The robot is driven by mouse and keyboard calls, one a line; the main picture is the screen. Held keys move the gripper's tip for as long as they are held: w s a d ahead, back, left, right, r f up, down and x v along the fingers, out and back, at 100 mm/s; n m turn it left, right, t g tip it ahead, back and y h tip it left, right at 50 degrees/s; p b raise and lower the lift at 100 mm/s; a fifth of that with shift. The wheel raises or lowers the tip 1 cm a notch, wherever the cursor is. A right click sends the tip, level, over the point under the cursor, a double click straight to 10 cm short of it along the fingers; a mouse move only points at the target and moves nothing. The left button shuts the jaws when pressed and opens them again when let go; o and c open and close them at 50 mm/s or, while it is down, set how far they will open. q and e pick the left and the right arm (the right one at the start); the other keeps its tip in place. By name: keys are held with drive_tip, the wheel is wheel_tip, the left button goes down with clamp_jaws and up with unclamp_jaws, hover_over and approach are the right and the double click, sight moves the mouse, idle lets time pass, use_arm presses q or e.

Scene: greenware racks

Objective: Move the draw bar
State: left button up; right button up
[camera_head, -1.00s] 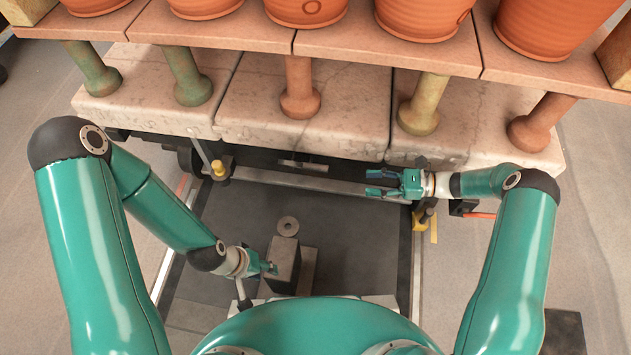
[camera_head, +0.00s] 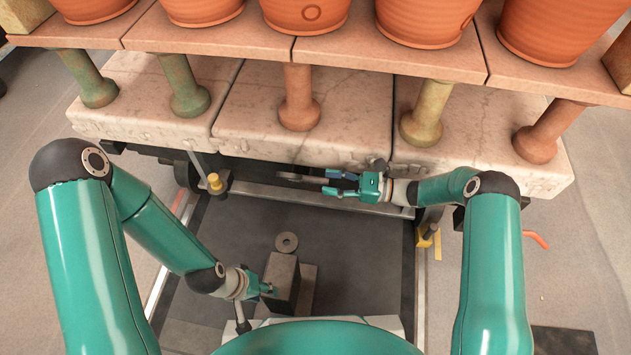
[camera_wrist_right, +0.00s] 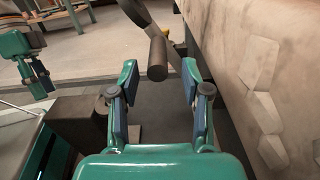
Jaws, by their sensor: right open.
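The draw bar (camera_head: 300,178) seems to be the short dark bar lying low under the front edge of the kiln car. In the right wrist view a dark round bar (camera_wrist_right: 158,58) with a curved strap behind it stands ahead, in line with the gap between my fingers. My right gripper (camera_head: 331,182) is open and empty, its fingers pointing left just right of the bar; its spread fingers also frame the right wrist view (camera_wrist_right: 159,75). No contact with the bar shows. My left gripper (camera_head: 268,289) is low beside a grey block (camera_head: 283,279); its jaw opening is unclear.
The car's pale stone deck (camera_head: 300,145) overhangs the bar, with props and a shelf of terracotta pots (camera_head: 305,12) above. Yellow parts (camera_head: 215,183) sit left and right at the rails.

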sight(320, 180)
drive_tip(key=shift+w+a, duration=0.2)
drive_tip(key=shift+a, duration=0.65)
drive_tip(key=shift+w+a, duration=0.15)
drive_tip(key=shift+a, duration=0.7)
clamp_jaws()
